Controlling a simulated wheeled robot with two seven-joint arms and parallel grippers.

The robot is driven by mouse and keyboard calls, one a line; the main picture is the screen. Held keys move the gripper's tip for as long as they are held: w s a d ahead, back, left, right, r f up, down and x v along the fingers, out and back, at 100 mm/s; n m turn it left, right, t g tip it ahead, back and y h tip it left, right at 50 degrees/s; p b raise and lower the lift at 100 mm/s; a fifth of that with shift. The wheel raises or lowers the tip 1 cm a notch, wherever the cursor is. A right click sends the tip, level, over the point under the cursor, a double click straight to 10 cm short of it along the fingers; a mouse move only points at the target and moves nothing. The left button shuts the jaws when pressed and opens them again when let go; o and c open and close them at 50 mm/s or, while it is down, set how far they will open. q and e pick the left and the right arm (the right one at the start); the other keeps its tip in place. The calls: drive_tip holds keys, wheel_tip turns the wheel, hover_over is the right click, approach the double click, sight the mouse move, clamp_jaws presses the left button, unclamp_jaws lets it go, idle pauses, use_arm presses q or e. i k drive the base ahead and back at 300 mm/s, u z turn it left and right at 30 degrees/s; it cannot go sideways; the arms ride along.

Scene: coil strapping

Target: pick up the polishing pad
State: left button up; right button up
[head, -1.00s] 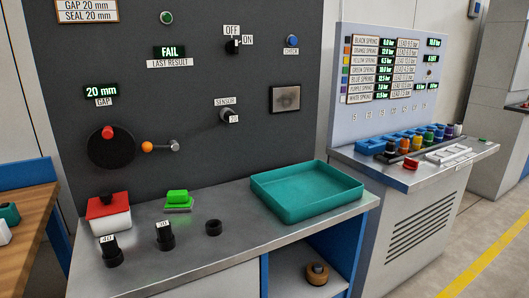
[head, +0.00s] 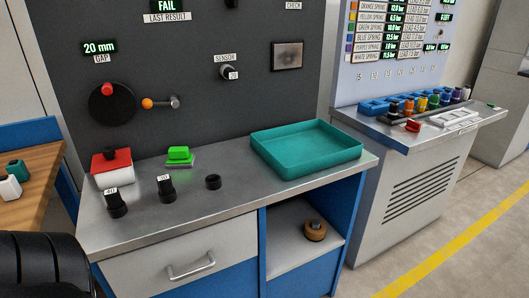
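A bright green block (head: 179,154) on a thin, paler base lies at the back of the grey metal counter (head: 225,205), left of its middle. It looks like the polishing pad, though no label names it. It stands clear of the things around it. Neither of my grippers shows. A black ribbed part at the lower left looks like part of my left arm, in front of the counter's left end.
Near the pad stand a red-topped white box (head: 112,168), black knobbed pieces (head: 167,188) and a black ring (head: 213,182). A teal tray (head: 306,150) fills the counter's right. A brown round object (head: 315,230) sits on the shelf below. The counter's front strip is clear.

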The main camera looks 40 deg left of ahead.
sight(180, 156)
drive_tip(key=z, duration=0.45)
drive_tip(key=i, duration=0.65)
drive_tip(key=u, duration=2.55)
